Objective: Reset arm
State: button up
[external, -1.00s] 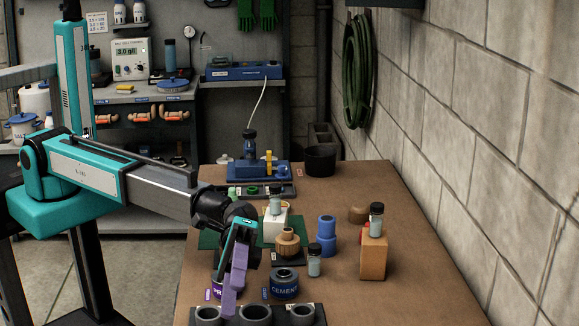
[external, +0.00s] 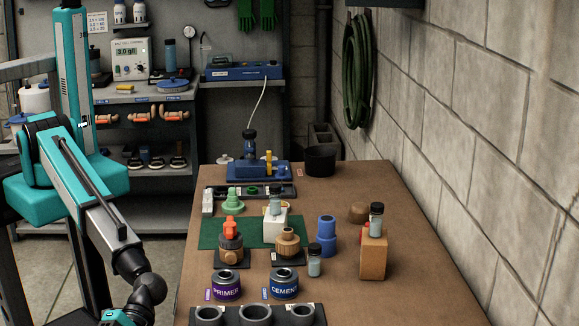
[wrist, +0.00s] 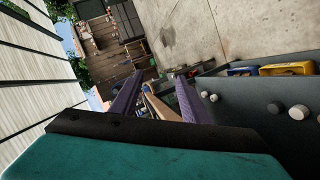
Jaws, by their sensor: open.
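My arm is folded to the left of the workbench (external: 420,270) in the external view. My gripper is mostly cut off by the bottom edge there; only its teal body shows. In the wrist view my gripper (wrist: 155,92) has its two purple fingers apart with nothing held between them. The wrist camera looks away from the bench top, toward concrete floor and a distant fence.
The bench holds a PRIMER can (external: 227,287), a CEMENT can (external: 284,285), an orange-handled valve (external: 230,242), a blue fitting (external: 326,236) and a wooden block (external: 373,258) with a vial on it. The bench's right side is clear.

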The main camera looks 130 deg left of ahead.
jog(key=s+a+f+g+y+b, duration=0.15)
jog(key=s+a+f, duration=0.25)
jog(key=s+f, duration=0.45)
jog(key=s+a+f+g+y, duration=0.35)
jog(key=s+f, duration=0.35)
jog(key=f, duration=0.3)
jog(key=s+a+f+g+y, duration=0.1)
jog(key=s+a+f+g, duration=0.1)
jog(key=s+a+f, duration=0.45)
jog(key=s+a+f+g+y, duration=0.2)
jog(key=s+a+f, duration=0.2)
jog(key=s, duration=0.5)
jog(key=s+a+f+g+y+b, duration=0.1)
jog(key=s+a+f, duration=0.3)
jog(key=s, duration=0.5)
jog(key=s+a+f+g+y, duration=0.2)
jog(key=s+a+f+y, duration=0.1)
jog(key=s+a, duration=0.5)
jog(key=shift+s+f+g+y+b, duration=0.3)
jog(key=shift+s+f+y+b, duration=0.15)
jog(key=shift+f, duration=0.4)
